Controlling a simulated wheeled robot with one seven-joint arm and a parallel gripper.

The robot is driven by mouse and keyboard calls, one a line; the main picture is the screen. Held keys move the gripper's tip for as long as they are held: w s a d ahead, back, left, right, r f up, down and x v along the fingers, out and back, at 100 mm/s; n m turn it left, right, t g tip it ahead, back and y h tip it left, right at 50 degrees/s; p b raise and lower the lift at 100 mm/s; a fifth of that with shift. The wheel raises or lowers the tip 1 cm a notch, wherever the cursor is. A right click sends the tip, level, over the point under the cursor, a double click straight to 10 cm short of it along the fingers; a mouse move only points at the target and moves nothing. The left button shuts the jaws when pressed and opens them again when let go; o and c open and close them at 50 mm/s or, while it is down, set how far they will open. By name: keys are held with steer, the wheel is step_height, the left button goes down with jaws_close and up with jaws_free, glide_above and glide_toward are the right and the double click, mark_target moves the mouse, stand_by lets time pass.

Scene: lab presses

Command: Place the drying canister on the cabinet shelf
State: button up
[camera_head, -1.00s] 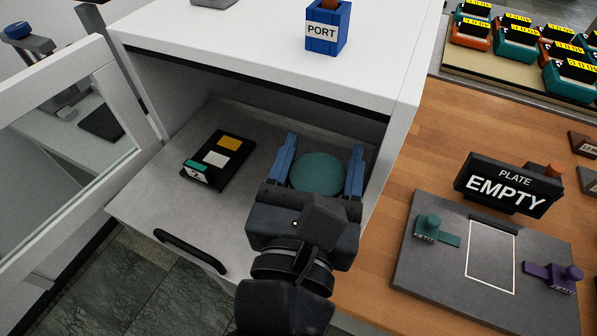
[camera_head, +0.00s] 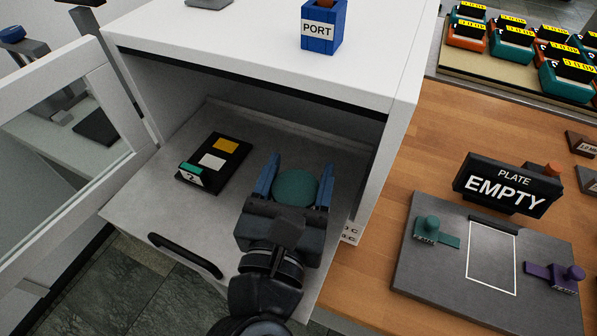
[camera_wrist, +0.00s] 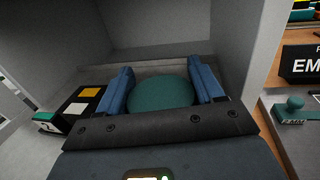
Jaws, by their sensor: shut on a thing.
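The drying canister (camera_head: 295,187) shows as a round teal top between the blue fingers of my gripper (camera_head: 295,182). My gripper is shut on it, with a finger at its left and right sides. In the wrist view the canister (camera_wrist: 161,93) sits between the fingers, its lower part hidden by the gripper body. The cabinet shelf (camera_head: 150,207) is the grey slab in the open white cabinet. The canister is over its right part, near the right wall. I cannot tell whether its base touches the shelf.
A black plate with yellow and white squares and a "2" tag (camera_head: 216,158) lies on the shelf left of my gripper. The cabinet's right wall (camera_head: 385,150) is close by. The glass door (camera_head: 75,150) stands open at left. A "PLATE EMPTY" sign (camera_head: 507,184) stands on the wooden bench.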

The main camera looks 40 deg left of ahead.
steer(key=o, duration=1.1)
steer(key=shift+f, duration=0.1)
steer(key=b+v, duration=0.2)
steer(key=v, duration=1)
